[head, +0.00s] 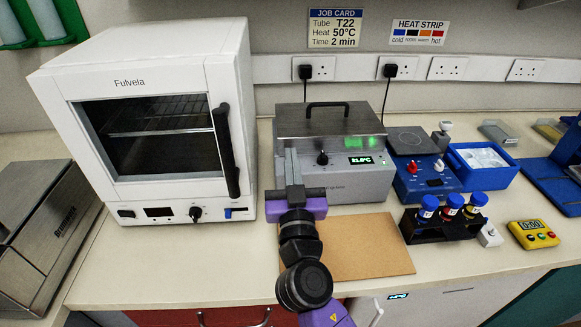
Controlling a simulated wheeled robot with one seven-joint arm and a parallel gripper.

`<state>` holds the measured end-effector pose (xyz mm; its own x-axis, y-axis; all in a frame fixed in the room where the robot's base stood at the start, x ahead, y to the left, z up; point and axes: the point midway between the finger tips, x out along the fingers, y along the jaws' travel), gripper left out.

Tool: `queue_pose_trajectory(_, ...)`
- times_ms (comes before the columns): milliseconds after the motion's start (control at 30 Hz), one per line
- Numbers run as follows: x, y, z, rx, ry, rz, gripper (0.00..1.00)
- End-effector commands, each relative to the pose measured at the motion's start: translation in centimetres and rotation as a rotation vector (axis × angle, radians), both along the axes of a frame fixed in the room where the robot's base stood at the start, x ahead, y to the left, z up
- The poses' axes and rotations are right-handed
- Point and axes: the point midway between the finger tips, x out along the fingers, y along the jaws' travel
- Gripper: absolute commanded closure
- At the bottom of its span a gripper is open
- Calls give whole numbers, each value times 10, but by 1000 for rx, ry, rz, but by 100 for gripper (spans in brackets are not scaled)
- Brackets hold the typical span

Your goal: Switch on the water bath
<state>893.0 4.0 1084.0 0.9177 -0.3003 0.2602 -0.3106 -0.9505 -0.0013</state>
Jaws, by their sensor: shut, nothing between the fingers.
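The water bath (345,183) is a grey metal box at the back middle of the bench. Its lid (330,124) is on, with a black handle on top. Its front has a dark knob (322,158) and a display (361,160) lit green, with a reading that looks like 21.0°C. My gripper (291,153) is shut and empty, its fingers against or just in front of the left part of the bath's front. It hides that part, and I cannot tell whether it touches. No power switch is visible on the bath.
A white oven (150,195) stands close on the left. A blue hotplate (424,181) and a blue tray (480,180) stand on the right. A tube rack (440,231) and yellow timer (533,234) are at front right. A brown board (365,250) lies before the bath.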

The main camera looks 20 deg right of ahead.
Motion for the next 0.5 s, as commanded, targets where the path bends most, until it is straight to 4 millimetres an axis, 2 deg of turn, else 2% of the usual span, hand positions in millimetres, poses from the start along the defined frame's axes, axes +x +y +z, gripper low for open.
queue_pose_trajectory(33, -9, 4, -17, 2, 8, 3, 100)
queue_pose_trajectory(333, -55, 19, -40, 1, 7, 3, 100)
queue_pose_trajectory(500, -72, 25, -47, 1, 7, 2, 100)
